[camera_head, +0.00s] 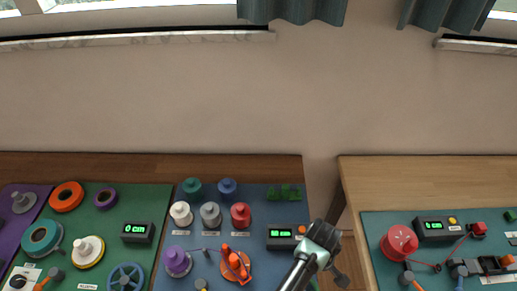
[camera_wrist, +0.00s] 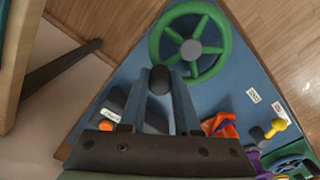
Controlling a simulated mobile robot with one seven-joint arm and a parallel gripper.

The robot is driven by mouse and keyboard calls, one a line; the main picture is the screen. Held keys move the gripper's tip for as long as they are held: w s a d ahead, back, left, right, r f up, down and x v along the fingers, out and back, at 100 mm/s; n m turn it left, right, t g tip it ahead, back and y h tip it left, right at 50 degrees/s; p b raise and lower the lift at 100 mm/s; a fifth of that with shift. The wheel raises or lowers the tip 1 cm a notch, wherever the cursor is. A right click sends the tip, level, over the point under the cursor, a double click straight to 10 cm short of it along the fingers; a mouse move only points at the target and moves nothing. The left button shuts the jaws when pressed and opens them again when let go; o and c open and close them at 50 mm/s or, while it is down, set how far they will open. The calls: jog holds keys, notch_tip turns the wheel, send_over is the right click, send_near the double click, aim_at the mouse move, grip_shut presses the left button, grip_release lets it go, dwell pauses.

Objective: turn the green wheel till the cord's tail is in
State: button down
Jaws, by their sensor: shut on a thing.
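The green wheel (camera_wrist: 222,45) with spokes and a grey hub lies at the top of the wrist view, on the blue mat. A dark knob (camera_wrist: 160,80) stands at the wheel's lower-left rim. My gripper (camera_wrist: 170,85) is shut on this knob, with a finger on each side. In the head view my gripper (camera_head: 325,240) is at the right end of the blue mat and my arm hides nearly all of the wheel. I cannot make out the cord's tail. An orange braiding device (camera_head: 235,264) stands left of my arm.
A display box (camera_head: 282,238) stands just left of my gripper. Grey, red and white spools (camera_head: 210,214) stand behind the orange device, and a purple spool (camera_head: 178,262) stands to its left. A gap separates this table from the right one, which bears a red drum (camera_head: 398,242).

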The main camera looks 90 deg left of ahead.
aim_at(316, 284)
jog(key=w+d, duration=0.1)
jog(key=w+d+p, duration=0.1)
jog(key=w, duration=0.1)
jog(key=shift+w+d+r, duration=0.1)
jog(key=shift+d+r, duration=0.1)
jog(key=shift+d, duration=0.1)
jog(key=d+p, duration=0.2)
jog(key=d, duration=0.1)
jog(key=shift+w+d+r, duration=0.1)
jog(key=shift+d, duration=0.1)
jog(key=s+d+p, duration=0.1)
jog(key=s+p, duration=0.1)
jog(key=s+d+p, duration=0.2)
jog(key=p, duration=0.1)
jog(key=shift+s+d+f, duration=0.2)
jog(key=shift+s+d, duration=0.05)
jog(key=shift+d, duration=0.05)
jog(key=shift+s+f, duration=0.15)
jog(key=shift+s, duration=0.35)
